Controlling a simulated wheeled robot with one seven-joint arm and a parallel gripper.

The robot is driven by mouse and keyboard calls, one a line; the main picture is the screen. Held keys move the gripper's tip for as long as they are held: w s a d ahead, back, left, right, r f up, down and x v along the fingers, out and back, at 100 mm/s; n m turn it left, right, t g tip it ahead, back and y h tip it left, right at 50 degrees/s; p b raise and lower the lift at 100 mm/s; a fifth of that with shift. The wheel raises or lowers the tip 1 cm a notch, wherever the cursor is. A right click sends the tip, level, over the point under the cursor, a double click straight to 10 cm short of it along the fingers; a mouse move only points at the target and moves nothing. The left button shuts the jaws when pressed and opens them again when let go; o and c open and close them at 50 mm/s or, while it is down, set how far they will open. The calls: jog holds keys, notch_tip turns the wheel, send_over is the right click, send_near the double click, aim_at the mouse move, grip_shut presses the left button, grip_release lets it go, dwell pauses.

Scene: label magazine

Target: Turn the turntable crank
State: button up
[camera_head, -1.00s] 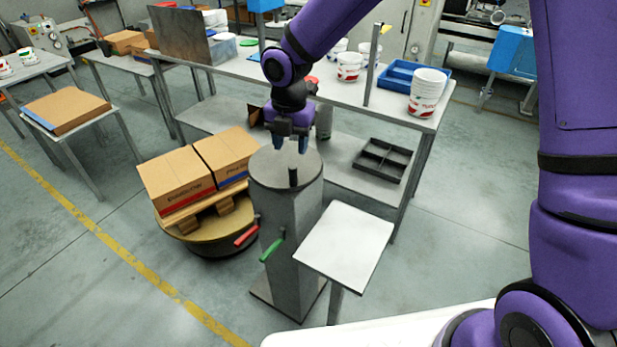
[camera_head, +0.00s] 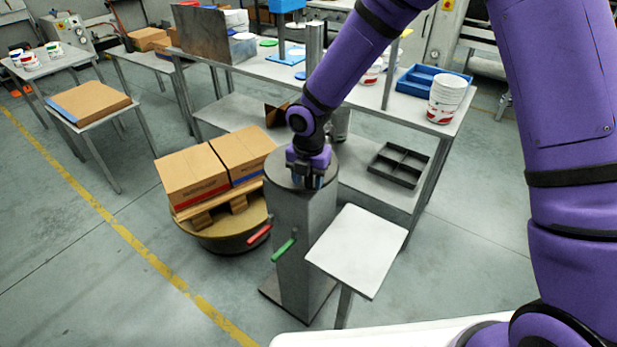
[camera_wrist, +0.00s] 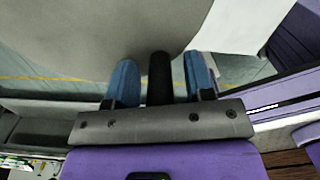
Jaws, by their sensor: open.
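The crank stands on a grey pedestal (camera_head: 305,235) with a round top. Its dark upright handle (camera_wrist: 160,78) shows in the wrist view between the two blue fingers of my gripper (camera_wrist: 160,85), with a gap on each side. In the head view my gripper (camera_head: 314,182) is down over the pedestal top and hides the handle. My gripper is open around the handle. The turntable (camera_head: 228,243) is a round tan disc left of the pedestal. It bears a wooden pallet (camera_head: 212,214) with two cardboard boxes (camera_head: 192,178).
A red lever (camera_head: 260,235) and a green lever (camera_head: 284,250) stick out from the pedestal's side. A small white table (camera_head: 357,250) stands close on the right. A long workbench (camera_head: 420,118) with buckets and a divided dark tray (camera_head: 398,165) stands behind.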

grip_shut()
jog(key=shift+d, duration=0.2)
